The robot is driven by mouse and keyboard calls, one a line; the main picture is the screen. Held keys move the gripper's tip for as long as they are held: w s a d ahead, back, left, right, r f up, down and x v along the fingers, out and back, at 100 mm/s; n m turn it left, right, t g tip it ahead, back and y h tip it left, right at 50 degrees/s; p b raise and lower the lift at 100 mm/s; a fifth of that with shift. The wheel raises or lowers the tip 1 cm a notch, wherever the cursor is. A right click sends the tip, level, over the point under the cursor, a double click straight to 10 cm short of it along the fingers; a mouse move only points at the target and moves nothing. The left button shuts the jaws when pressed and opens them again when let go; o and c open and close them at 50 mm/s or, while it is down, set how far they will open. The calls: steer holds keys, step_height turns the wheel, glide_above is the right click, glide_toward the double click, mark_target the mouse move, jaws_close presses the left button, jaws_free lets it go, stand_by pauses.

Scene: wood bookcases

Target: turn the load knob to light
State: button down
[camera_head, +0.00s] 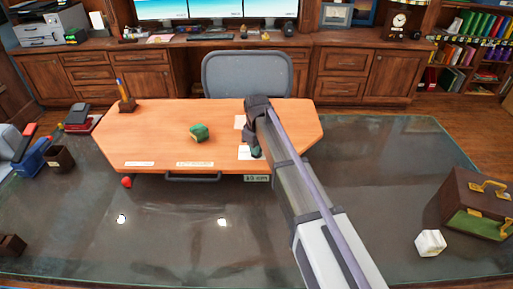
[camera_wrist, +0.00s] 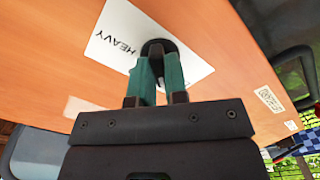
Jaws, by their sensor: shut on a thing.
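A black round knob (camera_wrist: 157,47) stands on a white card (camera_wrist: 110,35) marked HEAVY on the orange tabletop, in the wrist view. My gripper (camera_wrist: 158,70) has its two teal fingers closed on the knob, which hides part of it. No LIGHT wording can be read in either view. In the head view my gripper (camera_head: 254,145) is over the right half of the orange desk (camera_head: 165,115).
A green object (camera_head: 199,132) sits mid-desk and a pen holder (camera_head: 126,100) at its left. A grey chair (camera_head: 247,75) stands behind.

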steer(key=shift+n, duration=2)
steer(key=c, duration=1.1)
jaws_free()
steer(key=shift+c, duration=0.2)
step_height(320, 180, up, 11)
steer(key=p, duration=1.1)
steer(key=shift+f, duration=0.1)
